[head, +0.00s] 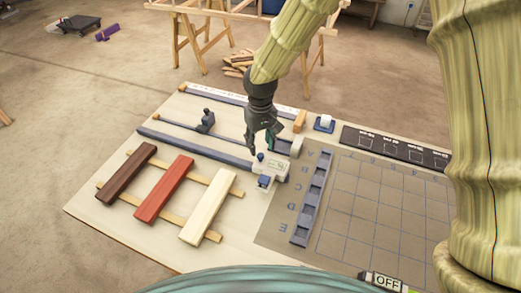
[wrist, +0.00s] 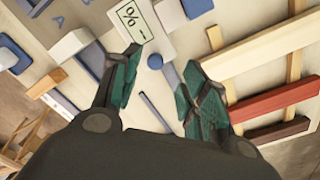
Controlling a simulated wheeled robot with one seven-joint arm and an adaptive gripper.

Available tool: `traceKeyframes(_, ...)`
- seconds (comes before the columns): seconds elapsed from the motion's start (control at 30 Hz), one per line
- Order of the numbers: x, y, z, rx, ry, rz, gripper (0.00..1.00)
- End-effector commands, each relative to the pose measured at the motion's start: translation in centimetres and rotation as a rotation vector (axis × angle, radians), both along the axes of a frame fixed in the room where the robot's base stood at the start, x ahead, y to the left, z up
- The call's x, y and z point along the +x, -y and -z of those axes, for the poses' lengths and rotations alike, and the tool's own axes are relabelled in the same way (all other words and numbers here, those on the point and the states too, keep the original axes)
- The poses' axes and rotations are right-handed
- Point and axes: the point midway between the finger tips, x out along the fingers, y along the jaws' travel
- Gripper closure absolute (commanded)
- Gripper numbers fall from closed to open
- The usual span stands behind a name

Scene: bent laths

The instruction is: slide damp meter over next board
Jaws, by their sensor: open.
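The damp meter (head: 272,171) is a small white block with a blue knob, at the right end of a blue-grey rail (head: 190,146). In the wrist view its display (wrist: 133,22) reads "% –". My gripper (head: 262,148) is open, right above the meter. Three boards lie across two wooden battens left of the meter: dark brown (head: 131,174), red (head: 164,188) and cream (head: 208,205), the cream one nearest.
A second rail carries a dark clamp-like fitting (head: 205,121) behind the boards. A slotted grey strip (head: 311,200) and a gridded mat (head: 372,205) lie to the right. A black panel (head: 395,148) lies at the back right. Sawhorses stand on the floor beyond.

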Motion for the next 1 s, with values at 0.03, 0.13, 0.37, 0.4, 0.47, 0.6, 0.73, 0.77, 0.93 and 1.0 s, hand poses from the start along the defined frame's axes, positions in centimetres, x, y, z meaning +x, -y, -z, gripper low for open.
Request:
traceKeyframes(0.03,0.1,0.0,0.9,0.000,-0.005,0.001,0.56)
traceKeyframes(0.13,0.3,0.1,2.2,-0.002,-0.007,0.001,0.56)
traceKeyframes(0.37,0.1,0.1,4.3,-0.001,-0.002,0.002,0.56)
traceKeyframes(0.4,0.2,0.1,4.6,0.000,-0.003,0.002,0.56)
traceKeyframes(0.47,0.3,0.1,5.0,-0.001,-0.004,0.003,0.56)
traceKeyframes(0.6,0.5,0.1,5.5,0.000,-0.004,0.003,0.56)
traceKeyframes(0.73,0.5,0.1,5.6,-0.001,-0.004,0.002,0.56)
traceKeyframes(0.77,0.5,0.1,5.6,-0.001,-0.004,0.002,0.56)
traceKeyframes(0.93,0.4,0.1,5.6,-0.001,-0.004,0.002,0.65)
traceKeyframes(1.0,0.4,0.1,5.6,0.000,-0.004,0.002,0.78)
